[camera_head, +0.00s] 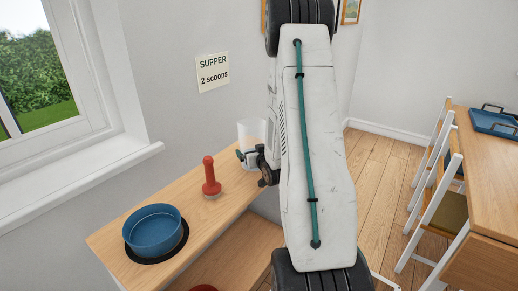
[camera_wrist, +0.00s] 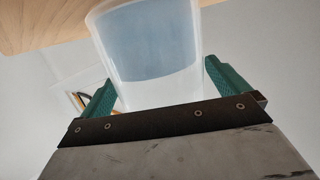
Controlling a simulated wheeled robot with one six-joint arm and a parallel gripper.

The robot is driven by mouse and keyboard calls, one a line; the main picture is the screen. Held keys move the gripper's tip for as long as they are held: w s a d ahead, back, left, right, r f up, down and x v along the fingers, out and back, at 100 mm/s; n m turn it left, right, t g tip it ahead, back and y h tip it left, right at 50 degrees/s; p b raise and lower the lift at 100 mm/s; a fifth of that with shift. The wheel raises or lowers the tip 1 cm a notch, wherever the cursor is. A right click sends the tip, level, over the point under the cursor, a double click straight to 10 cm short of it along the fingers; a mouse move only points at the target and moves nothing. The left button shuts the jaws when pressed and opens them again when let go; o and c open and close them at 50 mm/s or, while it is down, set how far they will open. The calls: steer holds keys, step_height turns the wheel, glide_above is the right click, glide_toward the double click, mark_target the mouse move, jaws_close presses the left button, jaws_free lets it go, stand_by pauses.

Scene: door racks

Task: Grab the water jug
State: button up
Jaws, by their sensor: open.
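A translucent, pale container that looks like the water jug (camera_head: 251,130) stands at the far end of the wooden shelf, near the wall. My gripper (camera_head: 249,155) is at it, low on its side, and partly covers it in the head view. In the wrist view the jug (camera_wrist: 150,45) fills the space between the two green fingers of my gripper (camera_wrist: 160,78), with a bluish area showing through its wall. The fingers are open, one on each side. I cannot tell whether either touches the jug. No handle is visible.
A blue bowl (camera_head: 152,230) sits on a dark round mat at the near end. A note (camera_head: 213,72) reads "SUPPER 2 scoops". A table with chairs (camera_head: 490,150) stands at right.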

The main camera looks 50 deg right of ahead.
steer(key=c, duration=1.2)
steer(key=shift+c, duration=0.2)
steer(key=shift+r, duration=0.25)
